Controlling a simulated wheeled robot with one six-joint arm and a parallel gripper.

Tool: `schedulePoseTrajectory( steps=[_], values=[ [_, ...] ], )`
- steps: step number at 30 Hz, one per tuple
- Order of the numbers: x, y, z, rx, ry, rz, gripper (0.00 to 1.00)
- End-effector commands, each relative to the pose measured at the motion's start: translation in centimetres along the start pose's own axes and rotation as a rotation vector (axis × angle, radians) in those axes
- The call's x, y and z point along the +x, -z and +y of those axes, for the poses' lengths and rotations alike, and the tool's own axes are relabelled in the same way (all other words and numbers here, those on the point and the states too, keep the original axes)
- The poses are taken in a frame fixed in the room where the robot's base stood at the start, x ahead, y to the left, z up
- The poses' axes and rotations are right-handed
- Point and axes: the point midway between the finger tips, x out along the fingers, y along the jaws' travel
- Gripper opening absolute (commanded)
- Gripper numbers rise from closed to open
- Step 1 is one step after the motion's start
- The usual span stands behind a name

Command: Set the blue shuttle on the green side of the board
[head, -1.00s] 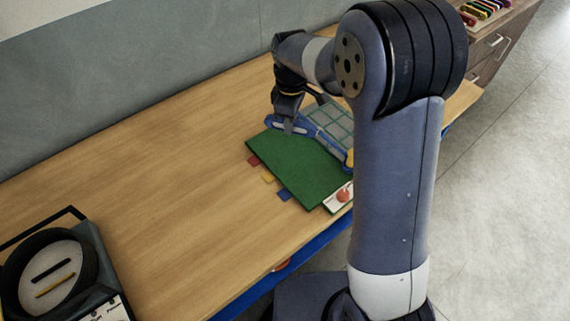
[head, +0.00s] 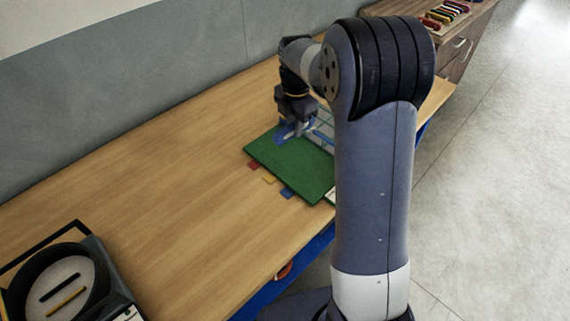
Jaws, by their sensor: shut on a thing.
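The board lies flat on the wooden bench, with its green side (head: 288,168) towards me and a pale grid side (head: 325,120) beyond, partly behind my arm. My gripper (head: 296,133) is over the far part of the green side, pointing down. It is shut on the blue shuttle (head: 281,138), whose blue shows at both sides of the fingers. The fingers hide its middle, and my arm may hide its right end. I cannot tell whether the shuttle touches the board.
Red, yellow and blue tabs (head: 269,180) stick out from the board's left edge. A dark round holder (head: 58,285) stands at the bench's near left. The wooden bench top (head: 160,190) between is clear. A drawer cabinet (head: 462,45) with several coloured items stands at the back right.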

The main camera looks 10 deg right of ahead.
Motion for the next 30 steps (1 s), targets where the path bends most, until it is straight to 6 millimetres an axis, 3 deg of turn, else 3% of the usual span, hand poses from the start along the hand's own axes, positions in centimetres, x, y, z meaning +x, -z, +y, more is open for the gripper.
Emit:
schedulePoseTrajectory(
  steps=[6, 15, 25, 30],
  values=[
    [0.4, -1.0, -0.4, -0.064, 0.002, 0.001, 0.0],
    [5.4, -1.0, -0.5, -0.069, 0.004, 0.003, 0.0],
    [9.2, -1.0, -0.5, -0.069, 0.003, 0.002, 0.0],
    [10.0, -1.0, -0.4, -0.069, 0.0, 0.0, 0.0]
  ],
)
